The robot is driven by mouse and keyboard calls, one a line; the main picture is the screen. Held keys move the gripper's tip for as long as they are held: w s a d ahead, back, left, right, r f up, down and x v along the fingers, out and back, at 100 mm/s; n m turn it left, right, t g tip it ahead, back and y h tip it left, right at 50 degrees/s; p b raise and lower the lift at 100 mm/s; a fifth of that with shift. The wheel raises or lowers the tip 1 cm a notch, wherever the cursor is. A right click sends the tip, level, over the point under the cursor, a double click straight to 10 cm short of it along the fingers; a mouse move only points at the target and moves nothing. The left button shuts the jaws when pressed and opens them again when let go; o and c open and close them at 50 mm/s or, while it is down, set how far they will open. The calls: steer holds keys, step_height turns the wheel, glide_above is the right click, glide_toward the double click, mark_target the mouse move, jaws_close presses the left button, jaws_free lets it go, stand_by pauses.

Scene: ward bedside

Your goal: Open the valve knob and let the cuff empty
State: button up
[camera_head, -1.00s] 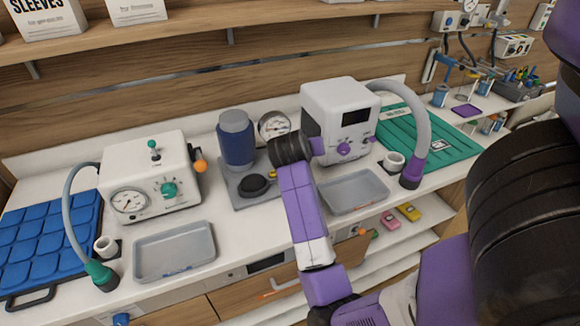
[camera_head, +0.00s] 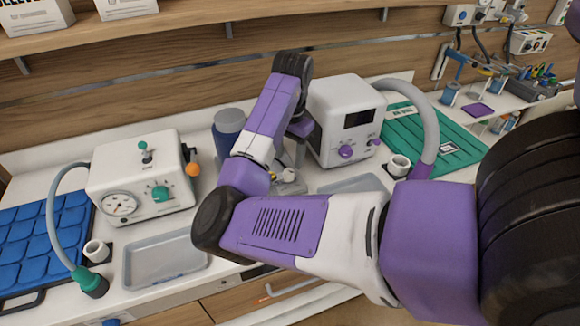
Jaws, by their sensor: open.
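A blue cylinder with a grey cap (camera_head: 229,128), perhaps the cuff, stands between two white machines, its lower part behind my arm. The black round knob on its grey base and the dial beside it are hidden by my arm now. My gripper (camera_head: 287,180) shows only in part behind my forearm, pointing down over that base; I cannot tell whether it touches anything. The left machine (camera_head: 135,188) has a green knob (camera_head: 160,193), a dial (camera_head: 120,204) and an orange ball (camera_head: 193,169) on its side. The right machine (camera_head: 341,110) has a purple knob (camera_head: 346,152).
A blue quilted pad (camera_head: 45,235) lies at left and a green mat (camera_head: 440,145) at right. Grey trays (camera_head: 165,258) stand in front of the machines. Hoses (camera_head: 52,205) curve beside both machines. A wooden shelf (camera_head: 190,30) runs above the counter.

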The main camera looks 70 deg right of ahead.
mark_target(289, 172)
steer(key=shift+w+d+f+p, duration=0.1)
steer(key=shift+f+p, duration=0.25)
steer(key=shift+f, duration=2.6)
steer(key=shift+c, duration=0.2)
jaws_close()
